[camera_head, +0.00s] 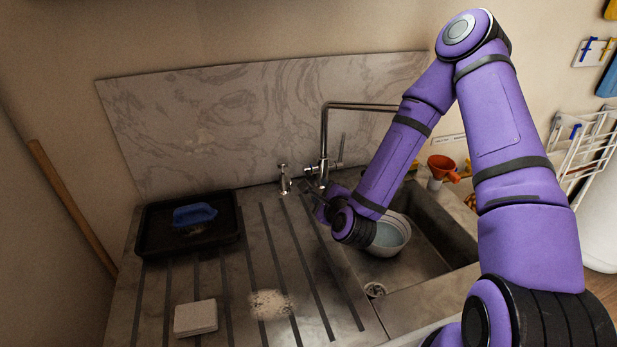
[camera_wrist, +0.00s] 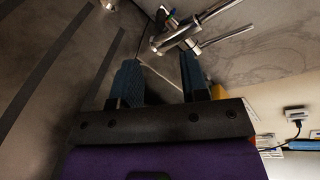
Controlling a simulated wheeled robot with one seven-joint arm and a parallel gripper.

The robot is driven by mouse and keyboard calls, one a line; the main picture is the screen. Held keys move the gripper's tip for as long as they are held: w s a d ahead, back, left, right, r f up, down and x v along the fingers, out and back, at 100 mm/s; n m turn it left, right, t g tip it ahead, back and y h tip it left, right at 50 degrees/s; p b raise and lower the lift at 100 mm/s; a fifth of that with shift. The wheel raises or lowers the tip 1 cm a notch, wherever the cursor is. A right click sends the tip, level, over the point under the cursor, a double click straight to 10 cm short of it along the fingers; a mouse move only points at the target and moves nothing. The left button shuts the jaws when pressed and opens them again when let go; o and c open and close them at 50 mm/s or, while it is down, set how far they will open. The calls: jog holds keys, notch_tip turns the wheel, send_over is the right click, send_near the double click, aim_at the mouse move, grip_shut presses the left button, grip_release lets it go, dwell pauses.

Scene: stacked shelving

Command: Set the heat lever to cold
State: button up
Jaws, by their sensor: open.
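The metal faucet (camera_head: 324,140) stands behind the sink with a tall bent spout. A thin heat lever (camera_head: 340,150) angles up beside the spout. In the wrist view the faucet (camera_wrist: 178,38) is close ahead with two rods reaching right; I cannot tell for sure which rod is the lever. My gripper (camera_head: 314,195) is low in front of the faucet base, partly hidden by my wrist. In the wrist view my gripper (camera_wrist: 158,62) is open, with its two blue-padded fingers apart and nothing between them. The fingertips look short of the faucet, with no clear contact.
A small metal dispenser (camera_head: 284,180) stands left of the faucet. A bowl (camera_head: 392,238) sits in the sink (camera_head: 430,255) beside my wrist. A black tray (camera_head: 155,235) with a blue brush (camera_head: 194,214) is at left. A marbled backsplash (camera_head: 230,120) stands behind.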

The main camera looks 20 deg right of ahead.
aim_at(311, 175)
jog(key=x, duration=1)
jog(key=shift+w+f, duration=0.15)
jog(key=shift+w, duration=0.25)
grip_shut()
